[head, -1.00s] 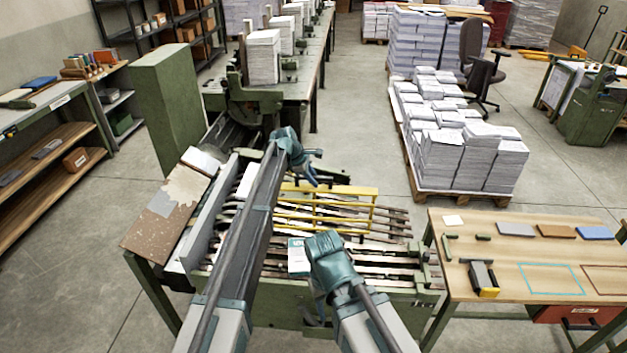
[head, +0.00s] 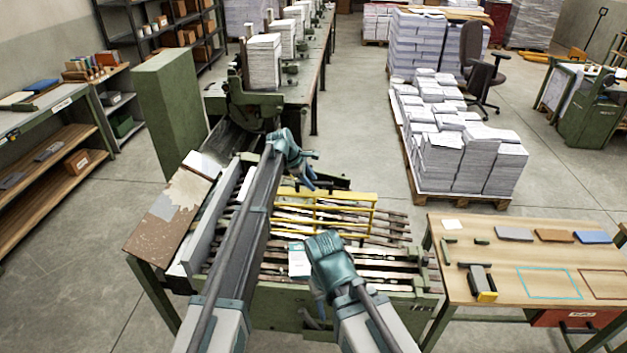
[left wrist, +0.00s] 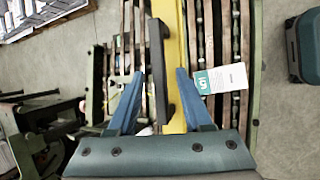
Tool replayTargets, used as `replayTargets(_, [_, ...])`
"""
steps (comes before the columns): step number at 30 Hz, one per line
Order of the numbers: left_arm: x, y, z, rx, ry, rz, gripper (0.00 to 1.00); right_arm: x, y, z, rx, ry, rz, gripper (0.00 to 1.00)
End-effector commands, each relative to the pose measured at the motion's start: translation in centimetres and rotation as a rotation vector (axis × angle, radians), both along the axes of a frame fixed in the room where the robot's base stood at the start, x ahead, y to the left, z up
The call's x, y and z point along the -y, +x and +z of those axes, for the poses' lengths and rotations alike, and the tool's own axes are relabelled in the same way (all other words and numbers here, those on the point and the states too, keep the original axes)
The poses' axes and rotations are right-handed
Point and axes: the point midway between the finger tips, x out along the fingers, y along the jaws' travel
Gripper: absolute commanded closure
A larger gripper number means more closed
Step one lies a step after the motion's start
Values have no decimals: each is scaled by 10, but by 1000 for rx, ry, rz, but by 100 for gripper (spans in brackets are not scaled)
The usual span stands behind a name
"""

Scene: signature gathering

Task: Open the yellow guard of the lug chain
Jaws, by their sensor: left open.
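The yellow guard (head: 345,200) is a barred frame lying low over the slatted lug chain (head: 385,225) in the head view. In the left wrist view its yellow edge (left wrist: 179,125) runs lengthwise, with a black handle (left wrist: 157,75) along it. My left gripper (head: 308,184) is open near the guard's far left corner. In the left wrist view the handle appears between its blue fingers (left wrist: 154,92); contact cannot be told. My right gripper (head: 318,300) points down over the near side of the chain bed, its fingers mostly hidden by its wrist.
A wooden worktable (head: 540,255) stands at the right. A pallet of paper stacks (head: 455,150) stands behind it. Floor between them is clear.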

Motion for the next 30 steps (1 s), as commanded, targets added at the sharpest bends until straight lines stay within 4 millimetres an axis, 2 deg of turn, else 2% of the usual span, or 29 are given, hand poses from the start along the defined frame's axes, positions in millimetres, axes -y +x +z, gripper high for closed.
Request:
replayTargets(1, [-4, -3, 14, 0, 0, 1, 50, 0, 0, 14, 0, 0, -1, 50])
replayTargets(16, [-39, -23, 89, -1, -1, 1, 50, 0, 0, 89, -1, 2, -11, 50])
replayTargets(21, [-45, -27, 98, 0, -1, 0, 50, 0, 0, 98, -2, 2, -10, 50])
replayTargets(30, [-46, -27, 97, 0, -1, 0, 50, 0, 0, 97, -2, 2, -9, 50])
